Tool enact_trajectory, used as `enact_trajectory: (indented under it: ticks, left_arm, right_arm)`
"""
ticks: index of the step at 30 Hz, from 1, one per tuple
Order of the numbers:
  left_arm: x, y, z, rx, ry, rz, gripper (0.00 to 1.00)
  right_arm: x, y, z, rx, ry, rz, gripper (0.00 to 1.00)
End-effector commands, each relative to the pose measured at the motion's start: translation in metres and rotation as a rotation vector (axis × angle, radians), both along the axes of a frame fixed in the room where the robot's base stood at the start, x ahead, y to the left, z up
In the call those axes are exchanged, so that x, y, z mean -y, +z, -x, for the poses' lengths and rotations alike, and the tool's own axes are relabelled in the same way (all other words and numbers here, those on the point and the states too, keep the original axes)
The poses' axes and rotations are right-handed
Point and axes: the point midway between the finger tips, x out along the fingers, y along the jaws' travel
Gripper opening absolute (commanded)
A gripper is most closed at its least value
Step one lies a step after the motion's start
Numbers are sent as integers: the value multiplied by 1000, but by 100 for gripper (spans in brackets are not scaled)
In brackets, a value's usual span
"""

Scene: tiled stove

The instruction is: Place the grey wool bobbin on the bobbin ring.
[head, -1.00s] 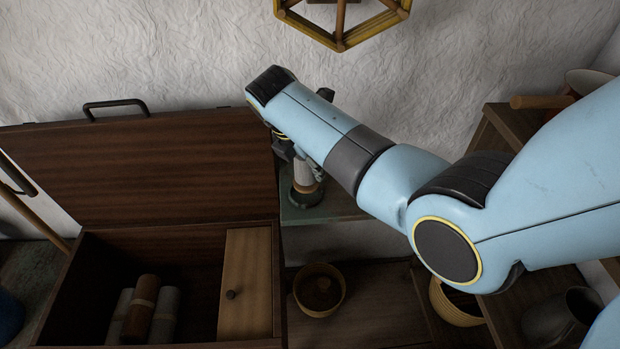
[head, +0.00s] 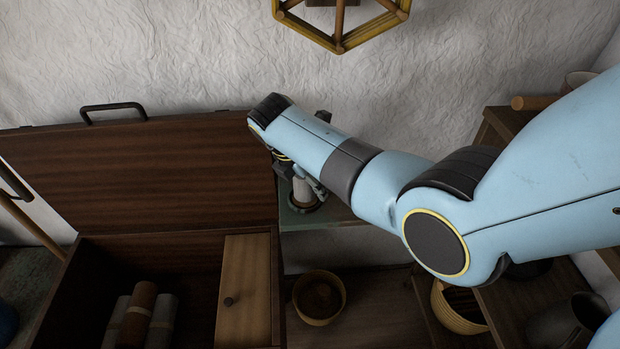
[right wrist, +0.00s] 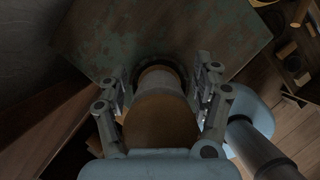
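The grey wool bobbin (head: 302,190) stands roughly upright at the small greenish shelf, with its lower end at the dark bobbin ring (head: 322,202). In the right wrist view the bobbin (right wrist: 160,118) shows its tan near end, and part of the dark ring (right wrist: 160,60) shows behind its far end. My right gripper (head: 301,186) reaches down around the bobbin. Whether the bobbin's bottom is fully seated is hidden. My left gripper is out of view.
An open wooden chest (head: 195,275) stands left of the shelf (head: 290,217), its lid raised; several rolls (head: 138,312) lie inside. A round bowl (head: 319,296) is below the shelf. A yellow-brown lantern frame (head: 340,42) hangs above my arm.

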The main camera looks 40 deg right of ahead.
Motion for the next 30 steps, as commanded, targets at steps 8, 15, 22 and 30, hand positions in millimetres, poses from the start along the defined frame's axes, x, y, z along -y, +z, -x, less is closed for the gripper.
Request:
enact_trajectory:
  ticks: [8,15,22,30]
  left_arm:
    - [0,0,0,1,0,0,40]
    - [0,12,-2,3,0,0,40]
    - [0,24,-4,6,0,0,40]
    - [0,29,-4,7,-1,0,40]
  right_arm:
    - [0,1,0,0,0,0,70]
    - [-12,32,2,3,0,-3,70]
    - [-32,81,5,3,0,-3,70]
    - [-45,111,7,0,0,0,70]
